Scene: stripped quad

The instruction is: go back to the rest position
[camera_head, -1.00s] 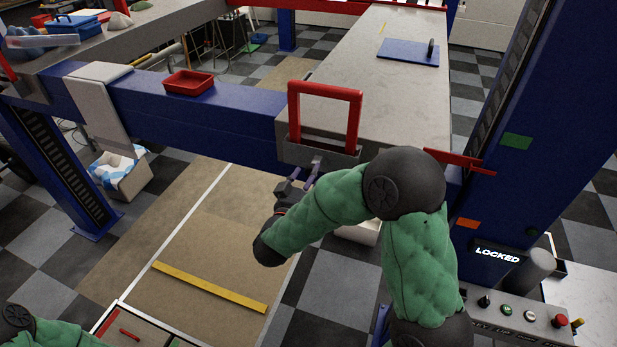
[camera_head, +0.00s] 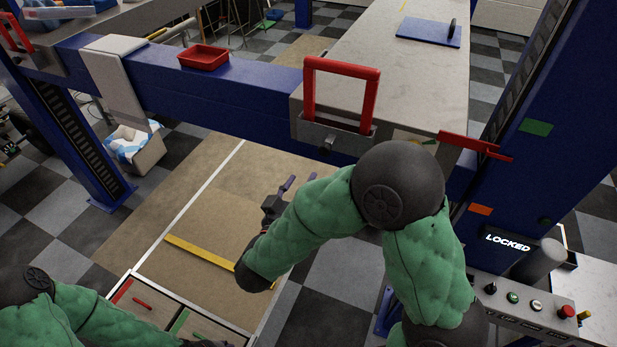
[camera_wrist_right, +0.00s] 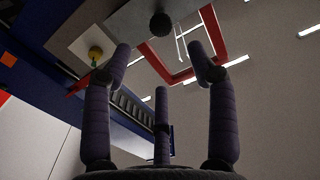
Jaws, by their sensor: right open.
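My right gripper (camera_head: 291,186) is open and empty in the head view, below and in front of the red-handled grey fixture on the blue beam. In the right wrist view its purple fingers (camera_wrist_right: 160,62) stand apart with nothing between them. The red handle (camera_head: 341,90) is upright and clear of the fingers; it also shows in the right wrist view (camera_wrist_right: 182,76). My left arm comes in at the lower left of the head view; its gripper is mostly hidden or cut off at the bottom edge, so its jaws cannot be made out.
A blue beam (camera_head: 240,98) crosses ahead, with a red tray (camera_head: 203,58) on it. A red lever (camera_head: 474,146) juts out at the right. A control panel (camera_head: 525,306) stands lower right. A tray with red and green pieces (camera_head: 160,306) lies below. The floor mat is open.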

